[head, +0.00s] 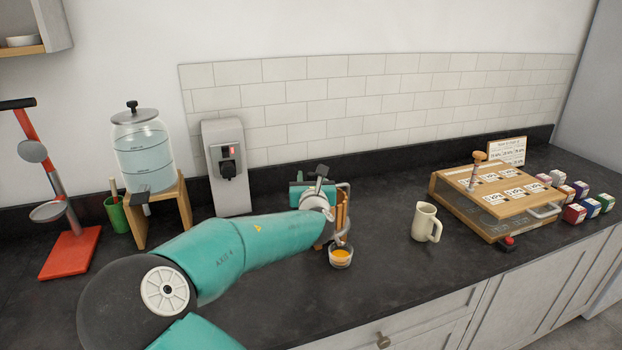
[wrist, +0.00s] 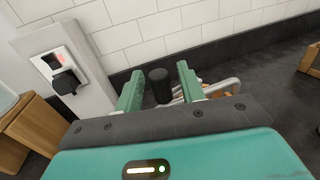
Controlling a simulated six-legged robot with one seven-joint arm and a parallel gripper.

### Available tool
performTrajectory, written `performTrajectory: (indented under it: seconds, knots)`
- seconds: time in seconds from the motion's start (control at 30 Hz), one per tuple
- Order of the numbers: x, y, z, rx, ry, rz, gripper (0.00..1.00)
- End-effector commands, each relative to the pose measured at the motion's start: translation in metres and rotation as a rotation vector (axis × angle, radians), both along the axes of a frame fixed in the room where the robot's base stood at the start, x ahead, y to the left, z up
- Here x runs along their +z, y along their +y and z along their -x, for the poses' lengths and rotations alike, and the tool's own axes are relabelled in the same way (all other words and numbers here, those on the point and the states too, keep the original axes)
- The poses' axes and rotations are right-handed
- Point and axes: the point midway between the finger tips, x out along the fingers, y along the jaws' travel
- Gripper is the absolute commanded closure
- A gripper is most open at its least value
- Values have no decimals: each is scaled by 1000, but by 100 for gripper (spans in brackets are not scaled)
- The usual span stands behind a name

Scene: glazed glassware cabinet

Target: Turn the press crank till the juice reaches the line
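The press (head: 343,208) stands at mid-counter, with a wooden upright and metal parts, partly hidden behind my arm. A small glass (head: 341,257) with orange juice in it stands below the press at its front. Any line on the glass is too small to make out. The crank's black knob (wrist: 160,86) shows in the wrist view. My gripper (wrist: 159,80) is open, its two green fingers on either side of the knob with a visible gap at each side. In the head view, the gripper is at the press, mostly hidden by my wrist.
A cream mug (head: 425,222) stands right of the press. Farther right are a wooden slanted box (head: 500,195) and several small coloured boxes. Left are a grey dispenser (head: 226,168), a glass water jar (head: 143,150) on a wooden stand, and a red-based stand (head: 70,252).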

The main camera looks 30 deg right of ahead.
Motion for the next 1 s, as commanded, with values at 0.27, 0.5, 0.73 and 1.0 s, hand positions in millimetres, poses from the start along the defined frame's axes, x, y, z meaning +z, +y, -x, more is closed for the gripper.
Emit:
performTrajectory:
  seconds: [0.27,0.5,0.73,1.0]
  knots:
    - [0,-1,-1,-1,-1,1,61]
    - [0,-1,-1,-1,-1,1,100]
    - [0,-1,-2,-11,1,0,100]
    - [-1,-2,-6,-91,8,6,100]
